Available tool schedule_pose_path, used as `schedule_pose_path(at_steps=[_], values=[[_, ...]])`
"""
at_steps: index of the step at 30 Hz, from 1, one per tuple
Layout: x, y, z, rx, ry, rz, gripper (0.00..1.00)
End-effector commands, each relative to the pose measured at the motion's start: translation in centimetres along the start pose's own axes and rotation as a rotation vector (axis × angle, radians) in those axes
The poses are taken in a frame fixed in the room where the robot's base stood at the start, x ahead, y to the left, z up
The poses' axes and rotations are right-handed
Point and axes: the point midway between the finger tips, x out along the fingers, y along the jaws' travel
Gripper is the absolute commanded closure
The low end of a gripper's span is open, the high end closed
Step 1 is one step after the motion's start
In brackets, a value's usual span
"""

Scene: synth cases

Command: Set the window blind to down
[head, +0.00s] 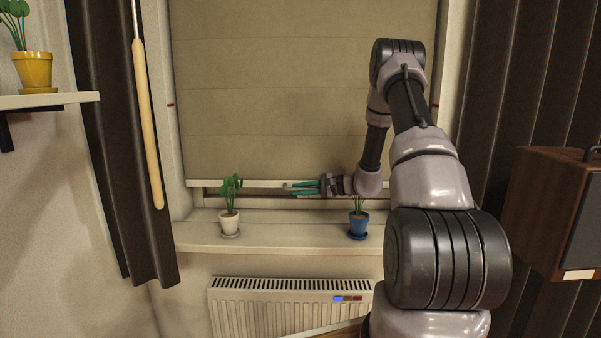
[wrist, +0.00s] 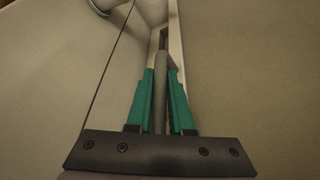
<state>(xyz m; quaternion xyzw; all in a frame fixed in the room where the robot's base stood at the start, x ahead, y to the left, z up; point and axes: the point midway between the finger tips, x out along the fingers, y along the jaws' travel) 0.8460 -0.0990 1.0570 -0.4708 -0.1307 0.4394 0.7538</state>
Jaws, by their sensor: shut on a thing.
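The beige window blind (head: 290,110) hangs over most of the window in the head view. Its pale bottom bar (head: 230,183) is a short way above the sill, with a narrow dark gap beneath. My gripper (head: 302,188) is at this bar, green fingers pointing left. In the wrist view, the fingers (wrist: 160,100) are closed around a slim grey piece (wrist: 161,85) at the blind's lower edge. Whether this is the bar itself or a handle on it is unclear. The blind's fabric (wrist: 250,70) seems to fill the right side there.
The sill (head: 290,235) holds a white potted plant (head: 229,221) at left and a blue pot (head: 358,224) below my wrist. A radiator (head: 270,308) is below. A long wooden handle (head: 148,120) hangs by the left curtain (head: 105,130). Red marks (head: 171,105) show on the window frame.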

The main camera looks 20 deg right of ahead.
Motion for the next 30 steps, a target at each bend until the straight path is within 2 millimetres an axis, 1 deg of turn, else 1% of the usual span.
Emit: schedule_pose_path(at_steps=[1, 6, 18, 19, 21, 30], values=[[0.1, 0.7, -0.4, 0.003, 0.000, 0.002, 1.00], [0.4, 1.6, -1.0, 0.001, 0.001, 0.001, 1.00], [0.4, 1.7, -1.1, 0.000, 0.001, 0.000, 1.00], [0.4, 1.7, -1.1, 0.000, 0.001, 0.000, 0.73], [0.4, 1.7, -1.1, -0.001, 0.001, 0.000, 0.50], [0.4, 1.6, -1.1, -0.001, 0.001, -0.001, 0.50]])
